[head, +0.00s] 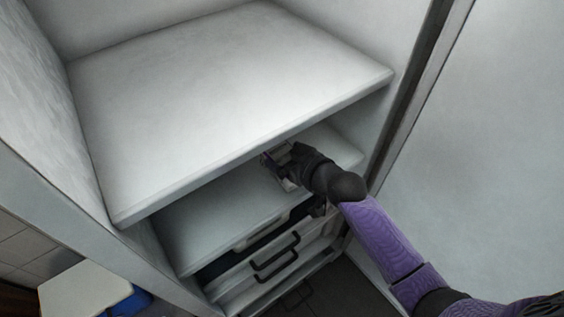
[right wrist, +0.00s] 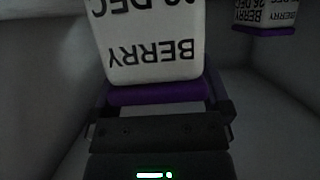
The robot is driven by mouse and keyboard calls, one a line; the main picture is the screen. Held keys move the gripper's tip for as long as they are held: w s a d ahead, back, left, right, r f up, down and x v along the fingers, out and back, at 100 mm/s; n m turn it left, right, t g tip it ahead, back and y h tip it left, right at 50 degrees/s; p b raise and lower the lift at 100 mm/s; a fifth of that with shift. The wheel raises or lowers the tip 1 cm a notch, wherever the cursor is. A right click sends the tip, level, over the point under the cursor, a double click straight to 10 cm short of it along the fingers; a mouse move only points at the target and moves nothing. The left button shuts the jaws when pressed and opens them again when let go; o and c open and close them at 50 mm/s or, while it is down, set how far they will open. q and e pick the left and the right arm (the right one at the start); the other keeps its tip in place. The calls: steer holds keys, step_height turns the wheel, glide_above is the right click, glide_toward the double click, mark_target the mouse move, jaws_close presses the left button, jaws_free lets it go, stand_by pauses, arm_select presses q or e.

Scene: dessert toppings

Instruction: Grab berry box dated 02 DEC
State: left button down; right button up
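A white berry box (right wrist: 150,45) with a purple lid (right wrist: 158,94) fills the top middle of the right wrist view. Its label reads upside down: "BERRY" and a date ending in DEC, with the day number cut by the picture's top edge. My right gripper (right wrist: 158,108) has its fingers on either side of the purple lid; whether they press on it I cannot tell. In the head view my right gripper (head: 275,162) is at a small white and purple box on the shelf under the top one. My left gripper is out of view.
A second berry box (right wrist: 265,14), with a date that seems to read 26 DEC, is at the upper right of the wrist view. The wide top shelf (head: 220,90) is empty and overhangs the lower shelf (head: 210,225). Drawers with dark handles (head: 275,262) lie below.

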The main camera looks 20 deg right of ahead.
steer(key=c, duration=1.2)
steer(key=shift+r, duration=0.1)
